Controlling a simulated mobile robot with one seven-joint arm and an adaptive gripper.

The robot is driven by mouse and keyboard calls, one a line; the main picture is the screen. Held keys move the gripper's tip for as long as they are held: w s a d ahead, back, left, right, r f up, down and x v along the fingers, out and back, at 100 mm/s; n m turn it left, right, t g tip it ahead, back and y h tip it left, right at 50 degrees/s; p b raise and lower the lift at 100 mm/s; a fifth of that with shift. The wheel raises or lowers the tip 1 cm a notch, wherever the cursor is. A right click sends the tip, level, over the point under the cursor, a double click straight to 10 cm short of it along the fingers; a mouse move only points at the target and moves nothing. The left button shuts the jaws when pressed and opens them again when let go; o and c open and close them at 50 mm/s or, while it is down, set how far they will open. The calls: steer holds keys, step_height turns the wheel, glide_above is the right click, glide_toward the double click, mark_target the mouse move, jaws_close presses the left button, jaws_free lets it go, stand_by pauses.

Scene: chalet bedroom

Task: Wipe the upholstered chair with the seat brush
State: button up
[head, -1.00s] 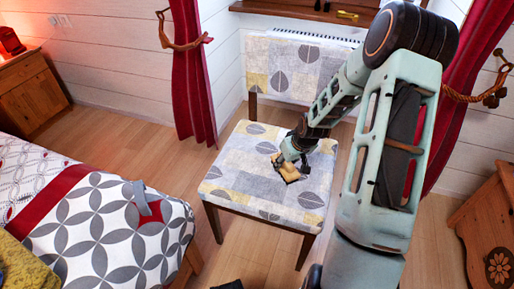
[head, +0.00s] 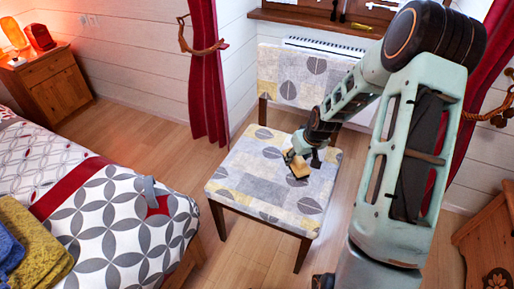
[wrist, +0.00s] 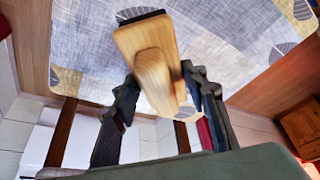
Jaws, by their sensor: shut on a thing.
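The upholstered chair (head: 262,180) stands in the middle of the head view, with a grey, yellow and white leaf-patterned seat and backrest. Its seat also fills the upper part of the wrist view (wrist: 230,50). My gripper (head: 298,157) is over the right part of the seat. It is shut on the seat brush (head: 299,170), a light wooden block with a wooden grip. In the wrist view the brush (wrist: 150,35) sits between my two dark fingers, with a dark strip along its far edge. The brush appears at the seat surface; whether it touches is hard to tell.
A bed (head: 110,230) with patterned covers and folded towels (head: 35,240) is at the left. A wooden nightstand (head: 48,85) is at the back left. A wooden cabinet (head: 488,240) is at the right. Red curtains and a radiator are behind the chair. Wooden floor is clear between bed and chair.

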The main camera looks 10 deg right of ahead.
steer(key=shift+r, duration=0.7)
steer(key=shift+a, duration=0.1)
